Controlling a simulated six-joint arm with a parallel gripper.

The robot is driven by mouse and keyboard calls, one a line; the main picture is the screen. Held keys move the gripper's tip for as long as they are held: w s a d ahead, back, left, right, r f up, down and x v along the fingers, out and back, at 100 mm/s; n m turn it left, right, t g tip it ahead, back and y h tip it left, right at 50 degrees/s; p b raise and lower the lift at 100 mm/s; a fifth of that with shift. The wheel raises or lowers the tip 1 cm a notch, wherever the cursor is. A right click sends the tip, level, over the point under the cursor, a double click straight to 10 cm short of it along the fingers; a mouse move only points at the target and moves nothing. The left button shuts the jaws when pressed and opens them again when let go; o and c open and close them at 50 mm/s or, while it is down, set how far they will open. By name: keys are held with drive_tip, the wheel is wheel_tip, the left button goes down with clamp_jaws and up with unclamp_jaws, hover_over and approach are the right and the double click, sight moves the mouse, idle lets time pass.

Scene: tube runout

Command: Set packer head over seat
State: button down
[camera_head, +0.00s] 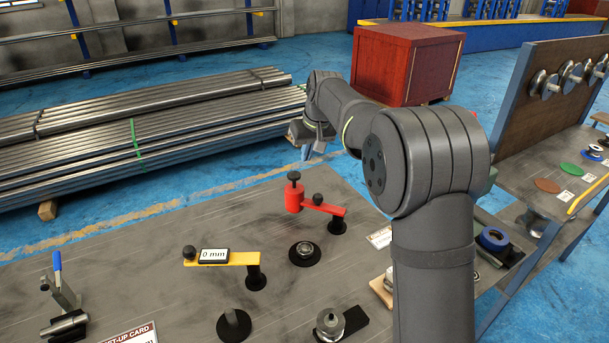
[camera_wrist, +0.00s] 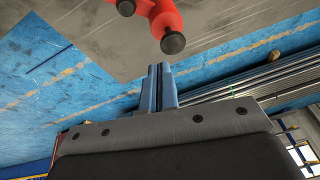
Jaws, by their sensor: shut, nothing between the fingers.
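The red packer head (camera_head: 293,199), a short cylinder with a black knob on top, sits at the left end of a red swing arm (camera_head: 325,209). A second black knob stands on that arm, and a dark post (camera_head: 337,226) carries its right end. The round black seat (camera_head: 304,252) with a metal centre is on the bench in front of the head; the head stands behind it, not over it. My gripper (camera_head: 306,148) is beyond the red arm, above it and empty. In the wrist view its fingers (camera_wrist: 159,70) are together, just below the red head (camera_wrist: 165,17) in the picture.
A yellow arm (camera_head: 232,259) with a 0 mm display stands left of the seat. A black disc with a stub (camera_head: 233,324) and a metal fitting (camera_head: 330,323) are in front. A blue-handled clamp (camera_head: 61,285) is at far left. The bench's back left is clear.

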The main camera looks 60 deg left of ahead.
drive_tip(key=w+f+m+g+y, duration=0.1)
drive_tip(key=w+f+g+y, duration=0.1)
drive_tip(key=w+f+g, duration=0.2)
drive_tip(key=w+a+f+m+g+y, duration=0.1)
drive_tip(key=w+f+m+g+y, duration=0.1)
drive_tip(key=w+f+g, duration=0.2)
drive_tip(key=w+a+f+m+g+y, duration=0.1)
drive_tip(key=w+f+m+g+y, duration=0.1)
drive_tip(key=w+f+g, duration=0.2)
drive_tip(key=shift+w+f+g+y, duration=0.2)
drive_tip(key=shift+f+g, duration=0.1)
drive_tip(key=shift+f, duration=0.5)
drive_tip(key=shift+w+f+g+y, duration=0.2)
drive_tip(key=shift+f+g, duration=0.1)
drive_tip(key=shift+f, duration=0.45)
drive_tip(key=shift+w+d+m+y, duration=0.1)
drive_tip(key=shift+w+m+y, duration=0.2)
drive_tip(key=shift+w+m, duration=0.1)
drive_tip(key=shift+g, duration=0.3)
drive_tip(key=x, duration=0.9)
drive_tip(key=shift+s+d, duration=0.2)
drive_tip(key=shift+s, duration=0.4)
drive_tip(key=shift+s+d, duration=0.25)
drive_tip(key=shift+s, duration=0.35)
drive_tip(key=shift+s+d, duration=0.55)
drive_tip(key=shift+s, duration=0.15)
drive_tip(key=shift+s, duration=0.15)
